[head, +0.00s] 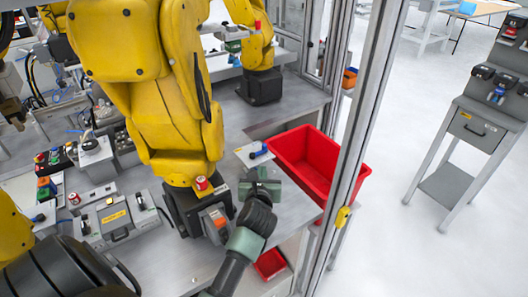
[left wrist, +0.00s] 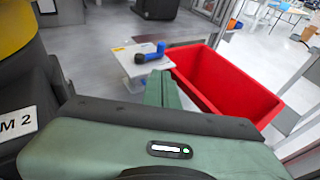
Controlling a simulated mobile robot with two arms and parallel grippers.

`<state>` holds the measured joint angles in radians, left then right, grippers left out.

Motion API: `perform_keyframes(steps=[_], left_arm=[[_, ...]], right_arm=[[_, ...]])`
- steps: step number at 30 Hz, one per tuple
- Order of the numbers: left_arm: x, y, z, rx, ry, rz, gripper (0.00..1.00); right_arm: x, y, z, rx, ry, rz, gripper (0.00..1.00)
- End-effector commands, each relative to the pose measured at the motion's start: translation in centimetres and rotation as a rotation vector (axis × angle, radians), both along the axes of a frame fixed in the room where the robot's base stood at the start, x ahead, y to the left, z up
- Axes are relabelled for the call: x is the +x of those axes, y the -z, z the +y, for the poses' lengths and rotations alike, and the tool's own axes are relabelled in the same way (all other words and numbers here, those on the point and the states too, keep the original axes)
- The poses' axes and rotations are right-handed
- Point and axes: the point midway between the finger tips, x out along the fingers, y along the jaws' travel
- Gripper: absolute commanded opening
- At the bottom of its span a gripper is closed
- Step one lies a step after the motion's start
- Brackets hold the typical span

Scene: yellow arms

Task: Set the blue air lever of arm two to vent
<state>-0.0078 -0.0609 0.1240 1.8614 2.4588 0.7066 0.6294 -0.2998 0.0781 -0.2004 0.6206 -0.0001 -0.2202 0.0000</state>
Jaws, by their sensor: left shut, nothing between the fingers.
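The blue air lever (head: 260,152) sits on a small pale plate (head: 246,158), just beyond my left gripper. In the left wrist view the lever (left wrist: 150,54) has a bright blue tip and a darker body, lying roughly sideways across its white block (left wrist: 135,66). My left gripper (head: 262,174) is shut and empty, its green fingers (left wrist: 160,88) pointing at the block. The fingertips look close to the near side of the block; whether they touch cannot be told. The lever's pivot and any position marks are too small to read. My right gripper is not in view.
A red bin (head: 310,160) stands right of the lever. A large yellow arm (head: 150,90) on a dark base rises to the left; a label ending "M 2" (left wrist: 18,122) shows on the dark part at left. A metal frame post (head: 365,110) stands right of the bin.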

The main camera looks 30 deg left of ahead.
Motion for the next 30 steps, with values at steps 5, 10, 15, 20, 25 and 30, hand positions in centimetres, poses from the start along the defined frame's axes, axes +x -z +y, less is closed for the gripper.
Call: perform_keyframes(steps=[5,10,15,20,25,30], left_arm=[[1.8,0.4,1.1,0.002,-0.001,0.0,0.0],[4.6,1.4,2.8,0.003,0.0,-0.001,0.0],[7.2,2.5,4.4,0.003,0.0,-0.001,0.0],[9.3,2.6,5.7,0.003,0.0,-0.001,0.0],[10.8,2.8,6.6,0.001,-0.001,-0.002,0.0],[11.3,2.8,7.0,0.002,0.0,-0.001,0.0]], right_arm=[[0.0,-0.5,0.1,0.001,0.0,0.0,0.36],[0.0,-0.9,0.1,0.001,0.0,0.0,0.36],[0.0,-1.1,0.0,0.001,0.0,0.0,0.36],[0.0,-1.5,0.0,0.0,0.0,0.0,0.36],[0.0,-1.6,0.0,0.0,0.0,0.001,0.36],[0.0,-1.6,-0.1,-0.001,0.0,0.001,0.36]])
